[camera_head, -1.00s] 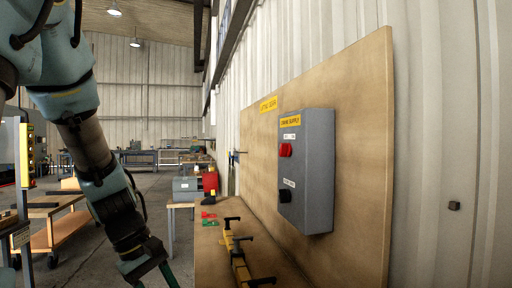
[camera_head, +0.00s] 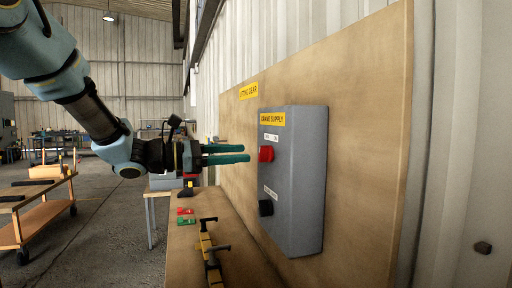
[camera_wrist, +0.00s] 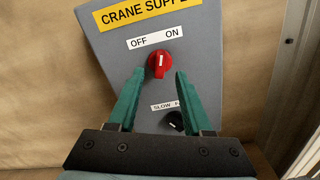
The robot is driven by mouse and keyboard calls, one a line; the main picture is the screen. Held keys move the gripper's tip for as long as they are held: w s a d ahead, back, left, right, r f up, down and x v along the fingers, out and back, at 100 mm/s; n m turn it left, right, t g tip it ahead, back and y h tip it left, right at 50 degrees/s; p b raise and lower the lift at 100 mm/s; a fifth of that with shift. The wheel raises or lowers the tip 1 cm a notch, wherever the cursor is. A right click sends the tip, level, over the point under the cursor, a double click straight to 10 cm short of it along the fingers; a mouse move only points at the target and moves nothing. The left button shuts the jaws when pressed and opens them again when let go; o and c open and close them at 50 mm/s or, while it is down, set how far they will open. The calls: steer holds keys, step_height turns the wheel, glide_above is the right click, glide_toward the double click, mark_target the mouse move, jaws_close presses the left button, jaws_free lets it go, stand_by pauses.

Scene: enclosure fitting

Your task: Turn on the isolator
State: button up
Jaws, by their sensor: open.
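The isolator is a red rotary knob (camera_head: 266,154) on the front of a grey box labelled CRANE SUPPLY (camera_head: 300,180). In the wrist view the red knob (camera_wrist: 159,64) sits under an OFF / ON label (camera_wrist: 155,38), and its white mark stands about upright in the tilted picture. A black knob (camera_wrist: 174,121) under a second label, partly hidden by a finger, is lower on the box. My gripper (camera_head: 248,154) has two green fingers, open and empty, pointing at the box. In the wrist view the fingertips (camera_wrist: 160,71) lie either side of the red knob; contact cannot be told.
The box is fixed to a wooden board (camera_head: 370,120) on the wall. A wooden bench (camera_head: 185,260) below carries a yellow and black clamp (camera_head: 208,250) and small red and green items (camera_head: 186,216). An orange trolley (camera_head: 40,222) stands at left on open floor.

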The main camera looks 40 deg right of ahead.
mark_target(264, 154)
steer(key=shift+p+x, duration=0.8)
steer(key=shift+x, duration=2)
steer(key=shift+c, duration=0.2)
jaws_close()
